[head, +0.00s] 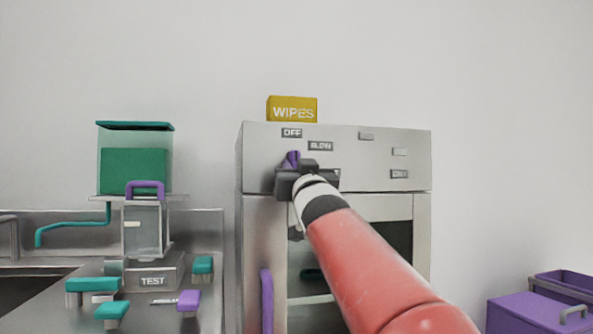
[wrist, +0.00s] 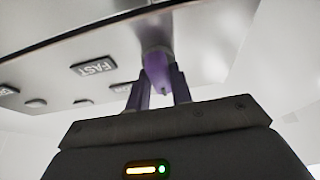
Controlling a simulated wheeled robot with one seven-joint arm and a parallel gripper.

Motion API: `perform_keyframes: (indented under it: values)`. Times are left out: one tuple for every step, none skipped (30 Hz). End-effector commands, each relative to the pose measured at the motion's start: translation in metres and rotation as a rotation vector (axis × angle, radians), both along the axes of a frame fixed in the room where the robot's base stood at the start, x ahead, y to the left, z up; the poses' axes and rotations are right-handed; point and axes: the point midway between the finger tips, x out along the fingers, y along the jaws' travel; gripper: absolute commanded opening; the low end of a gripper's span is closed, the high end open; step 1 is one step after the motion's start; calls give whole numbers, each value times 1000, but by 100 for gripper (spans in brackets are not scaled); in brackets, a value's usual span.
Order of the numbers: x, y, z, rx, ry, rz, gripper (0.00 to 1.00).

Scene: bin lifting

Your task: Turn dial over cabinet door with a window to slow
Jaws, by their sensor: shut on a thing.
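The steel cabinet (head: 258,215) has a door with a dark window (head: 398,240) at its front, partly hidden by my arm. On the panel above are an OFF label (head: 291,132) and a SLOW label (head: 320,146). My gripper (wrist: 161,78) has purple fingers, which also show in the head view, and is at the panel just below these labels. Its fingers are shut on a purple dial (wrist: 157,62), one on each side. A FAST label (wrist: 94,68) shows in the wrist view. My gripper hides most of the dial in the head view, and I cannot tell where it points.
A yellow WIPES box (head: 292,109) stands on the cabinet. A purple handle (head: 266,300) is at its lower left. A counter with a green-lidded container (head: 135,160) and several small pieces is to the left. A purple bin (head: 525,315) is at the lower right.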

Motion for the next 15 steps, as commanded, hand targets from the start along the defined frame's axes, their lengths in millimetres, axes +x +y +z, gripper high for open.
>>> perform_keyframes:
  values:
    - [0,0,-1,6,1,-1,0]
    - [0,0,-2,11,2,-1,0]
    - [0,0,-2,20,4,0,0]
    - [0,0,-3,28,5,0,0]
    - [0,0,-3,37,8,0,0]
    - [0,0,-4,54,12,0,0]
    - [-1,1,-5,67,15,0,0]
    - [0,1,-6,83,21,0,0]
    - [-1,1,-7,106,26,1,0]
    - [-1,2,-7,125,31,1,0]
    - [-1,2,-7,145,36,1,0]
    - [-1,3,-7,175,45,1,0]
    - [-1,3,-8,196,51,0,0]
    - [-1,3,-7,221,57,0,0]
    - [-1,3,-7,254,68,0,0]
